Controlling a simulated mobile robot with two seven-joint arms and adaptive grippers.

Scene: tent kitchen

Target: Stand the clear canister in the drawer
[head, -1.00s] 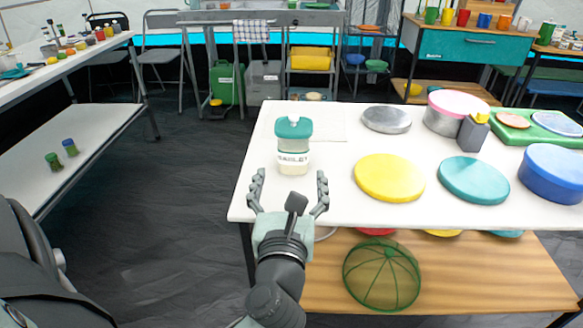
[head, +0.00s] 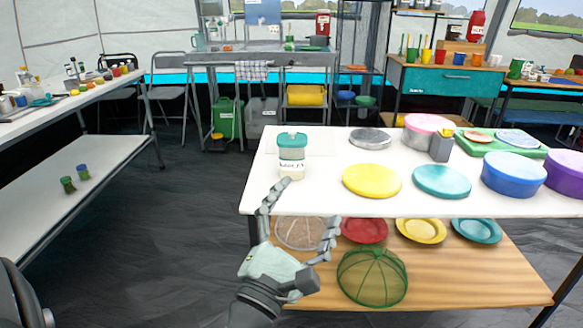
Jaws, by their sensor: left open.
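The clear canister (head: 291,157) stands upright on the white table (head: 425,204), near its left end. It has a teal lid, a white label and pale contents in its lower part. My left gripper (head: 301,214) is open and empty, in front of the table's near edge and below the canister, apart from it. A teal drawer unit (head: 440,82) stands at the back right, its drawer front with a handle closed. My right gripper is not in view.
Yellow (head: 371,181) and teal (head: 441,181) discs, a grey disc (head: 370,138), a grey-yellow block (head: 440,148) and blue tub (head: 514,174) share the table. A green mesh dome (head: 372,276) sits on the lower shelf. Dark floor is free at left.

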